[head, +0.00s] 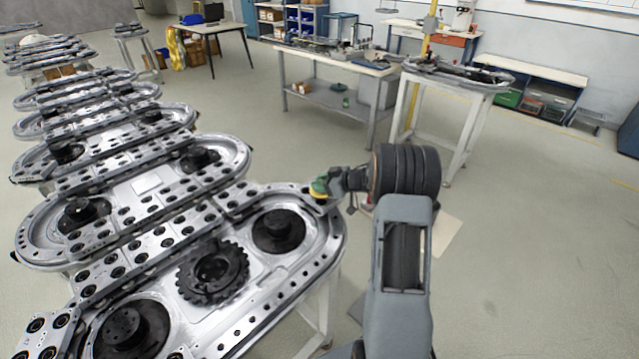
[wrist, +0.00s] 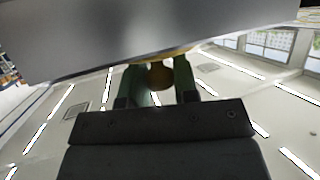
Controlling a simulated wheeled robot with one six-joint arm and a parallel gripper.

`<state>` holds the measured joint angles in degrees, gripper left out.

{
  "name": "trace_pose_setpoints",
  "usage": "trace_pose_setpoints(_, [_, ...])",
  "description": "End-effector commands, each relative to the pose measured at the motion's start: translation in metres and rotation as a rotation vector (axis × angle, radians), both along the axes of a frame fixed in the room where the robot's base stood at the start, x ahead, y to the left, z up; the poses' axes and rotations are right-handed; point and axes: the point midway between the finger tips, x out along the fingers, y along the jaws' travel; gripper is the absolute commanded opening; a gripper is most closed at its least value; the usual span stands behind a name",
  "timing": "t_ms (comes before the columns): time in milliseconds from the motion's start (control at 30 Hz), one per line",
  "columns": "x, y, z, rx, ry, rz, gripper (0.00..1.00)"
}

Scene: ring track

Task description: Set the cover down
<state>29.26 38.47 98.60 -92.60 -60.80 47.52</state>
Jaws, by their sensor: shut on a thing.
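The cover (head: 318,187) appears as a small yellow-and-green round piece at the right end of the nearest ring track (head: 335,228). My gripper (head: 328,184) reaches it from the right, with the arm stretched leftward. In the wrist view, the two greenish fingers (wrist: 160,85) are shut on a brownish round knob (wrist: 160,75), with a yellowish edge (wrist: 180,52) just beyond it. A broad grey surface (wrist: 160,30) fills the top of that view and hides the rest of the cover. I cannot tell whether the cover touches the track.
More ring tracks (head: 150,185) with black round hubs stretch away to the left. A grey workbench (head: 335,75) and a white-framed stand (head: 455,90) are behind my arm. The floor to the right is mostly clear.

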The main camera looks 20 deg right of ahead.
Motion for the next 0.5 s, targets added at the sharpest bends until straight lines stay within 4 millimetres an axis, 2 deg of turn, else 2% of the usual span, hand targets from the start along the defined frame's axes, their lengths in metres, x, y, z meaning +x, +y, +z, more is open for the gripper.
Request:
trace_pose_setpoints(367, [-0.0001, -0.0003, -0.0036, 0.0, 0.0, 0.0, 0.05])
trace_pose_setpoints(400, [-0.0001, -0.0004, -0.0037, -0.001, -0.001, 0.0, 0.3])
trace_pose_setpoints(500, [-0.0001, -0.0004, -0.0034, -0.001, -0.001, -0.001, 0.39])
